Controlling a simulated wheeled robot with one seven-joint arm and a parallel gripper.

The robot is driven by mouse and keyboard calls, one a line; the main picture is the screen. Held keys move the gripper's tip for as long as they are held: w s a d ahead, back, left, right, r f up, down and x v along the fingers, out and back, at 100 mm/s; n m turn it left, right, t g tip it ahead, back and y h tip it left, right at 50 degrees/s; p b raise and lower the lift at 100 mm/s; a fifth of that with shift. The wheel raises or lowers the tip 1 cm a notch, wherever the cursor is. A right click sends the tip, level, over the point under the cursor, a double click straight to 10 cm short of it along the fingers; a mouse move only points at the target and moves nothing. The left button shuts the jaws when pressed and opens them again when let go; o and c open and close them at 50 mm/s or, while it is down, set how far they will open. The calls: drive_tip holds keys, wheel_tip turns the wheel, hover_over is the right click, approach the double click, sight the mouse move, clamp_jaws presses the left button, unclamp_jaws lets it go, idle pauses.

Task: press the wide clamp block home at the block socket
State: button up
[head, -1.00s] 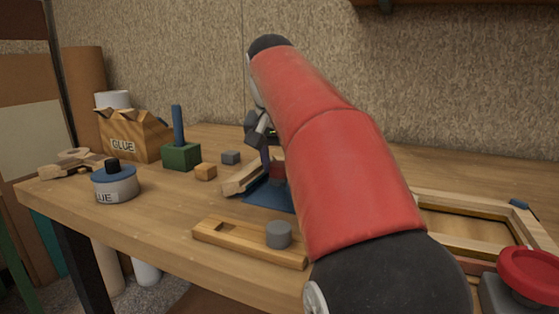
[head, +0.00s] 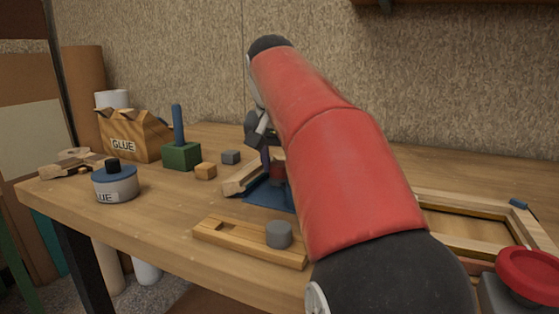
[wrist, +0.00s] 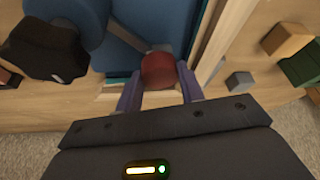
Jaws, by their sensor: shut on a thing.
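My gripper (wrist: 160,90) is shut on a dark red piece (wrist: 158,70), which looks like the clamp block. The red piece also shows in the head view (head: 277,173), partly hidden by my arm, low over the blue fixture (head: 258,195). In the wrist view the blue fixture (wrist: 133,60) lies around and beyond the red piece. A pale wooden strip (head: 242,179) lies along the fixture's left side. The socket itself is hidden, so I cannot tell whether the red piece is seated.
A wooden board (head: 225,236) with a grey cylinder (head: 279,234) lies in front. A green block with a blue post (head: 181,155), small orange (head: 206,171) and grey (head: 231,157) cubes and a glue tin (head: 116,186) stand left. A wooden frame (head: 465,205) lies right.

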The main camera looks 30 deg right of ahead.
drive_tip(key=shift+f, duration=0.25)
drive_tip(key=o, duration=1.3)
drive_tip(key=shift+r, duration=0.1)
drive_tip(key=shift+c, duration=0.2)
drive_tip(key=shift+r, duration=0.1)
drive_tip(key=shift+s+a+r, duration=0.1)
drive_tip(key=shift+a+r, duration=0.05)
drive_tip(key=shift+r, duration=0.2)
drive_tip(key=p+v, duration=0.1)
drive_tip(key=v, duration=0.6)
drive_tip(key=shift+s, duration=0.25)
